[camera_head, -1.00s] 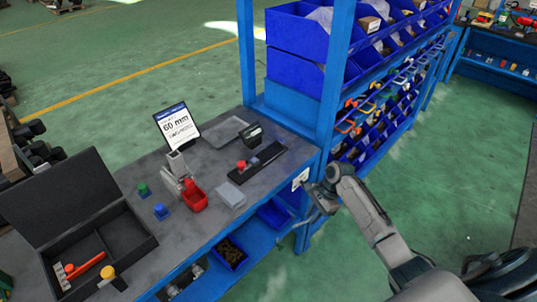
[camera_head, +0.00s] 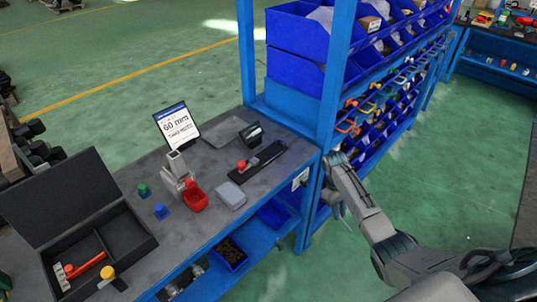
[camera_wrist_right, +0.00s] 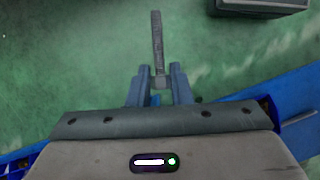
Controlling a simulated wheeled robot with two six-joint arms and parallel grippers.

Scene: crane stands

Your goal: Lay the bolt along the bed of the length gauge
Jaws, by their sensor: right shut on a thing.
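The bolt (camera_wrist_right: 157,45) is a long dark grey shaft in the right wrist view. Its near end sits between the fingertips of my right gripper (camera_wrist_right: 158,88), which is shut on it, and the shaft points away from the gripper. In the head view my right gripper (camera_head: 339,208) is beside the bench's right end, off the bench top; the bolt is hard to make out there. What looks like the length gauge (camera_head: 270,154) is a long black bed with a red knob, lying on the bench to the gripper's left. My left gripper is not in view.
A tablet (camera_head: 177,124) reading 60 mm stands behind a grey fixture (camera_head: 177,166) and a red bin (camera_head: 196,199). A grey block (camera_head: 231,195) lies before the gauge. A blue rack post (camera_head: 330,100) rises close to my right gripper. An open black case (camera_head: 140,240) lies left.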

